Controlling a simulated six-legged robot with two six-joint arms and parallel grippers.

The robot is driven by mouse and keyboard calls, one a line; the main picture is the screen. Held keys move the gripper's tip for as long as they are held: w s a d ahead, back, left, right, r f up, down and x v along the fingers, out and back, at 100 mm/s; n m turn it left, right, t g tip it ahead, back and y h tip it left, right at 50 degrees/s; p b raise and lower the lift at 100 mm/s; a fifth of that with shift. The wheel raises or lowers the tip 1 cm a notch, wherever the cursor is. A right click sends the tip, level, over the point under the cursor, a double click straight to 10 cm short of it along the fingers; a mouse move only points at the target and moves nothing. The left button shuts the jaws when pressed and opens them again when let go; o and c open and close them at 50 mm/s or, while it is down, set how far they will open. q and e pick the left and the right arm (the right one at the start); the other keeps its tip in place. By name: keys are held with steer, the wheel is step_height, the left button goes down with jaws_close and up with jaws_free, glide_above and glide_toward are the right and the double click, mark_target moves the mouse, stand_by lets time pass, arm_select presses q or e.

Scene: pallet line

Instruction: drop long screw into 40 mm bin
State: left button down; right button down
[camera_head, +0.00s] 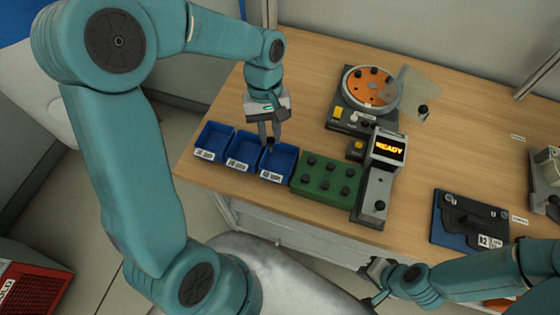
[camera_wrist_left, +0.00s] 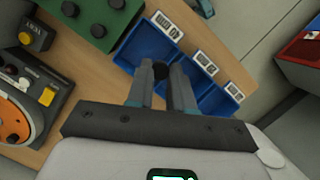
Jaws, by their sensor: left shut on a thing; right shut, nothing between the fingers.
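Three blue bins with white labels stand in a row at the table's front left: the left bin (camera_head: 214,137), the middle bin (camera_head: 243,149) and the right bin (camera_head: 278,163). My left gripper (camera_head: 270,138) points down over the right bin, beside the green block. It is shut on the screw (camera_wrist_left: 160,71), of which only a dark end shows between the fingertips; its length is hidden. My right gripper (camera_head: 373,279) is shut and empty at the table's front edge.
A green block with dark knobs (camera_head: 326,176) stands right of the bins. A blue-black fixture (camera_head: 470,222) lies at the right. Bare wood lies between.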

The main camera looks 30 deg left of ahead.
arm_select(q)
steer(key=f+b, duration=0.1)
steer(key=f, duration=0.1)
steer(key=f+b, duration=0.1)
steer(key=f, duration=0.1)
steer(key=shift+w+d+f+b, duration=0.1)
steer(key=shift+w+d+b, duration=0.1)
steer(key=shift+b, duration=0.1)
steer(key=shift+s+f+b, duration=0.1)
steer(key=shift+f+b, duration=0.2)
steer(key=shift+f, duration=0.05)
steer(key=shift+s+a+f, duration=0.15)
steer(key=shift+f, duration=0.05)
steer(key=shift+w, duration=0.2)
steer(key=c, duration=1.1)
jaws_free()
steer(key=shift+o, duration=0.9)
steer(key=shift+s, duration=0.1)
steer(key=shift+r, duration=0.1)
